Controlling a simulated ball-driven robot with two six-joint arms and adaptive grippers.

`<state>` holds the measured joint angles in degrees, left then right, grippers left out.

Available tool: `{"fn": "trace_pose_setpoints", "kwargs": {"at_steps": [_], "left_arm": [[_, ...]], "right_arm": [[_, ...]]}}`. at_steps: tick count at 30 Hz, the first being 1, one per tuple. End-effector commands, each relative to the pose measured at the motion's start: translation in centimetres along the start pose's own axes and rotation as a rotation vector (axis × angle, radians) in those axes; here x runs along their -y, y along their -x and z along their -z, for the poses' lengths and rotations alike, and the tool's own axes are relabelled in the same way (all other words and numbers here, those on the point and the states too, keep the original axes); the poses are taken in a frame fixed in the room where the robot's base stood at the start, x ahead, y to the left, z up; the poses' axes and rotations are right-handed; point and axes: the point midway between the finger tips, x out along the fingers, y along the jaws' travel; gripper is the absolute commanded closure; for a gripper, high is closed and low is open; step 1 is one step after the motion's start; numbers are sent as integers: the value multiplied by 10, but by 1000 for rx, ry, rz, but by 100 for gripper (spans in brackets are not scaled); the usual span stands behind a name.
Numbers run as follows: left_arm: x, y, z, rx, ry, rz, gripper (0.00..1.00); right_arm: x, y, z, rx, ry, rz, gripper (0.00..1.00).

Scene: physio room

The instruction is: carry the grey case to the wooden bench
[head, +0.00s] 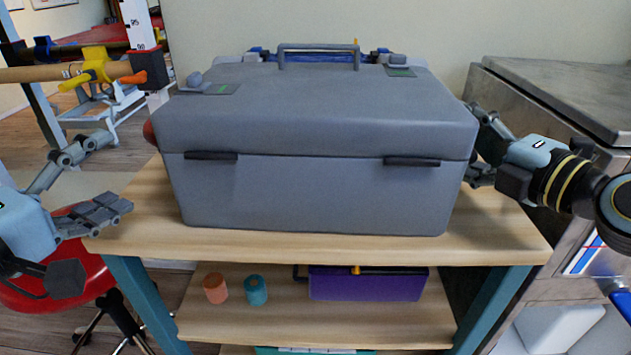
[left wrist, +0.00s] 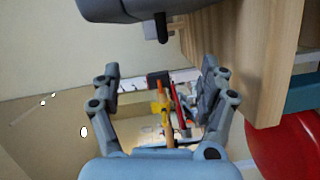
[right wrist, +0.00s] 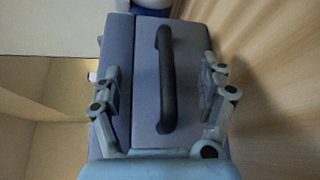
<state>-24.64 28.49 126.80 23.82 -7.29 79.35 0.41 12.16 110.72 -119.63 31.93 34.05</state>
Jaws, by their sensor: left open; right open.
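The grey case (head: 320,190) lies closed and flat on a light wooden top with teal legs (head: 350,245). It has a top handle (head: 318,47), two dark latches in front and a dark end handle (right wrist: 166,80). My right gripper (head: 478,146) is open at the case's right end. In the right wrist view the end handle lies between its fingers. My left gripper (head: 117,172) is open and empty, to the left of the case and apart from it. The left wrist view shows part of the case (left wrist: 110,8) above the fingers. I cannot tell whether this wooden top is the bench.
The lower shelf holds a purple box (head: 366,284), an orange pot (head: 215,288) and a teal pot (head: 256,291). A red stool (head: 75,285) stands at lower left. A metal cabinet (head: 570,100) stands close on the right. A rod with yellow clamp (head: 97,65) is at left.

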Motion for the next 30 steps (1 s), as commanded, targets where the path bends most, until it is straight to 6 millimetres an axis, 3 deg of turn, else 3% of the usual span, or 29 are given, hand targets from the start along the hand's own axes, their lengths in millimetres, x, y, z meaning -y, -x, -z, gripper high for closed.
{"fn": "trace_pose_setpoints", "kwargs": {"at_steps": [9,15,30], "left_arm": [[0,0,0,0,0,0,23],[0,0,0,0,0,0,23],[-2,0,0,0,0,-1,23]], "right_arm": [[-60,6,-11,1,7,-6,24],[-88,10,-16,1,4,-5,24],[-95,12,-20,1,2,-2,24]]}}
